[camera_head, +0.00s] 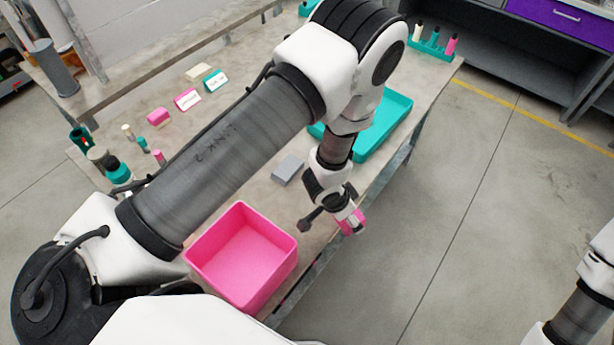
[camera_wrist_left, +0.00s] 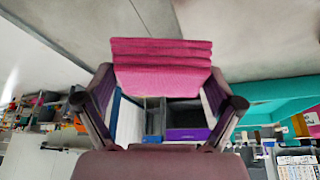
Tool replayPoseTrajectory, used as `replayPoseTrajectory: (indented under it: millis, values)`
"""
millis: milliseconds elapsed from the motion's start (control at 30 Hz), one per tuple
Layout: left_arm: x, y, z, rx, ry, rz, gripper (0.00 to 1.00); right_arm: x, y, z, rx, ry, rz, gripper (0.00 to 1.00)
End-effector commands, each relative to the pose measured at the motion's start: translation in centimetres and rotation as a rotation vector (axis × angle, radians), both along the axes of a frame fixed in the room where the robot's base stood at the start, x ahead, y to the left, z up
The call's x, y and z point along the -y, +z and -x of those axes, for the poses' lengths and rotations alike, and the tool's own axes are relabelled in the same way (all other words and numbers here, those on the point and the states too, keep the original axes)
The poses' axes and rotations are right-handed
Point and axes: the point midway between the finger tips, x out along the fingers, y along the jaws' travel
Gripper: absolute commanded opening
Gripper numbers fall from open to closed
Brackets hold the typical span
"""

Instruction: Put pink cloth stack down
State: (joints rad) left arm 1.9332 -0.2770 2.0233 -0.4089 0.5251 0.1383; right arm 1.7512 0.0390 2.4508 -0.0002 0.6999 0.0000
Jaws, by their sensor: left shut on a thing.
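The pink cloth stack (camera_head: 353,223) is in my left gripper (camera_head: 343,212), above or just past the table's right-hand edge in the head view. In the left wrist view the folded stack (camera_wrist_left: 162,68) shows several layers between the two fingers of my left gripper (camera_wrist_left: 163,88), which is shut on it. In the head view the stack is partly hidden by the fingers. Its height above the table cannot be told. My right arm shows at the lower right edge, but its gripper is out of view.
An open pink bin (camera_head: 283,262) stands on the table (camera_head: 235,190), left of the gripper. A grey block (camera_head: 287,170) and a teal tray (camera_head: 395,105) are close by. A pink block (camera_head: 158,117), small signs and several bottles stand farther left. A bottle rack (camera_head: 432,48) is behind.

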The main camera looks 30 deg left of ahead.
Motion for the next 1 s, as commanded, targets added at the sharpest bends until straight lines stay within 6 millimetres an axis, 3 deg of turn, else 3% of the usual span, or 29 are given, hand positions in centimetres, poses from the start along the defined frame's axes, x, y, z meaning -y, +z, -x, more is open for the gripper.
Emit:
replayPoseTrajectory:
  millis: [33,133,400,500,567,767,1000]
  values:
    - [-1.3,-1.1,-0.6,0.003,0.011,0.005,0.6,0.0,-1.7,0.0,0.0,-0.001,0.0,0.4]
    - [-4.0,-1.3,-1.8,0.004,0.014,0.005,0.6,0.1,-2.9,0.0,0.0,-0.002,0.0,0.4]
    - [-11.1,-1.5,-4.6,0.001,0.013,0.002,0.6,0.0,-3.3,0.0,0.0,-0.001,0.0,0.4]
    - [-12.7,-1.5,-5.3,0.001,0.009,0.001,0.6,0.0,-3.1,0.0,0.0,-0.001,0.0,0.4]
    - [-13.2,-1.8,-5.4,0.001,0.007,0.0,0.6,0.0,-3.2,0.0,0.0,-0.001,0.0,0.4]
    - [-13.3,-5.4,-5.5,-0.001,0.005,0.0,0.6,0.1,-6.3,0.0,-0.001,-0.001,0.0,0.4]
    - [-13.3,-5.2,-5.5,0.0,0.007,0.0,0.6,0.1,-5.9,-0.1,0.0,-0.001,0.0,0.4]
